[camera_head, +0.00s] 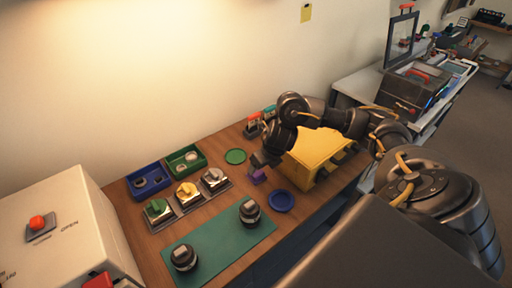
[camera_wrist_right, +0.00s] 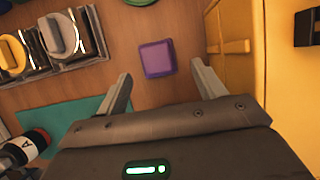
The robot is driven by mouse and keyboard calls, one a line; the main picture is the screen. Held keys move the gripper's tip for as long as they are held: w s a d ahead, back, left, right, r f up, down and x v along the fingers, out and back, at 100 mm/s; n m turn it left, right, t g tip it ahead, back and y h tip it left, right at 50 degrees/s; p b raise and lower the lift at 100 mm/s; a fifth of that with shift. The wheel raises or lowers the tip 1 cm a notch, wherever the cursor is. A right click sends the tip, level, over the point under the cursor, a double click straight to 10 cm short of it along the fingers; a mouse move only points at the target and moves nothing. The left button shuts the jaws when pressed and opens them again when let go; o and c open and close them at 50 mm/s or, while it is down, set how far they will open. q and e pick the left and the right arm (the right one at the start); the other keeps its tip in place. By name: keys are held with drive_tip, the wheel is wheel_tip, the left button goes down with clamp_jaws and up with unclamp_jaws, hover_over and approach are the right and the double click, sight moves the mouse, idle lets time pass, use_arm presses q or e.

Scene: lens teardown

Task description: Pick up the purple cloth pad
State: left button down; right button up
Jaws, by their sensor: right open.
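The purple cloth pad (camera_wrist_right: 157,58) lies flat on the wooden table, in the upper middle of the right wrist view. In the head view the pad (camera_head: 258,177) shows small, just below my right gripper (camera_head: 262,164). In the right wrist view my right gripper (camera_wrist_right: 160,88) is open, with one finger to each side of the pad's line and the pad beyond the fingertips. Nothing is between the fingers. My left gripper is not in view.
A yellow box (camera_head: 318,150) stands close to the right of the pad. A blue disc (camera_head: 281,201) and a green disc (camera_head: 236,156) lie nearby. A green mat (camera_head: 213,250) with two dark cylinders is in front. Blue (camera_head: 149,181) and green (camera_head: 185,160) trays sit at left.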

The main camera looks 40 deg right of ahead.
sight(257, 172)
drive_tip(key=shift+f, duration=0.15)
drive_tip(key=x, duration=0.4)
drive_tip(key=shift+w+a+f, duration=0.2)
drive_tip(key=shift+a+f, duration=0.05)
drive_tip(key=shift+f, duration=0.1)
drive_tip(key=shift+c, duration=0.6)
drive_tip(key=c, duration=1)
drive_tip(key=shift+r, duration=0.1)
